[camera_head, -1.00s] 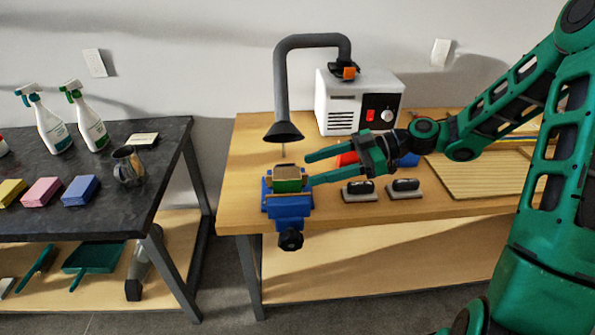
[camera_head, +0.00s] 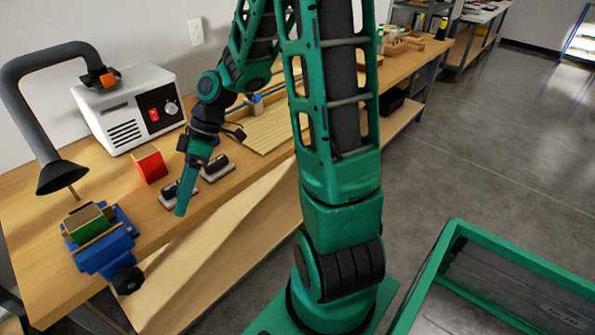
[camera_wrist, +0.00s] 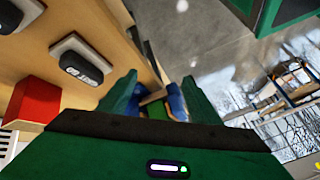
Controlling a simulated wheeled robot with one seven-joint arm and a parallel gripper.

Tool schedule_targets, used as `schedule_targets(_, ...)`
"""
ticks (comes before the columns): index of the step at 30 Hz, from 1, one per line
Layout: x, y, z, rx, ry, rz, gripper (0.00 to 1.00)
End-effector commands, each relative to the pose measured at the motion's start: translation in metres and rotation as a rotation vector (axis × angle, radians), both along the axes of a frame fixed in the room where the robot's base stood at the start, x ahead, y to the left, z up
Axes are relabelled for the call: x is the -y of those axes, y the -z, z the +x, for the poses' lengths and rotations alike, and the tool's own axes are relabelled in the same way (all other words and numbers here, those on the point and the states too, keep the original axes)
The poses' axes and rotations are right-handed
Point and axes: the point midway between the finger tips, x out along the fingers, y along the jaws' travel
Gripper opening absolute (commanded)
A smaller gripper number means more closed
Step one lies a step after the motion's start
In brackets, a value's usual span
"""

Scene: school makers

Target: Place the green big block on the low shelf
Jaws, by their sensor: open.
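The green block (camera_head: 86,222) sits in the blue vise (camera_head: 104,252) at the front left of the wooden workbench, with tan jaw faces beside it. In the wrist view the green block (camera_wrist: 155,109) shows partly between my fingers, farther off, with the vise (camera_wrist: 177,101) around it. My gripper (camera_head: 182,208) is open and empty, to the right of the vise and apart from it. Its two fingers also show in the wrist view (camera_wrist: 160,80). The low shelf (camera_head: 222,236) is the pale board under the bench top; my arm hides part of it.
A red block (camera_head: 150,166) and two black-handled pads (camera_head: 216,168) lie on the bench near my gripper. A white machine (camera_head: 130,108) and a grey extractor hose (camera_head: 25,95) stand behind. Grey floor (camera_head: 475,150) is open at right.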

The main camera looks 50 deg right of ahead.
Motion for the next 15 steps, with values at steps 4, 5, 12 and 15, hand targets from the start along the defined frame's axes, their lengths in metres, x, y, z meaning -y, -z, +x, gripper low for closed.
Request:
schedule_targets(4, 0.047, -0.008, -0.032, -0.122, 0.236, -0.210, 0.58)
schedule_targets(5, 0.057, -0.011, -0.039, -0.146, 0.292, -0.246, 0.58)
schedule_targets(12, 0.125, -0.041, -0.108, -0.295, 0.777, -0.452, 0.58)
schedule_targets(15, 0.146, -0.054, -0.141, -0.347, 0.991, -0.491, 0.58)
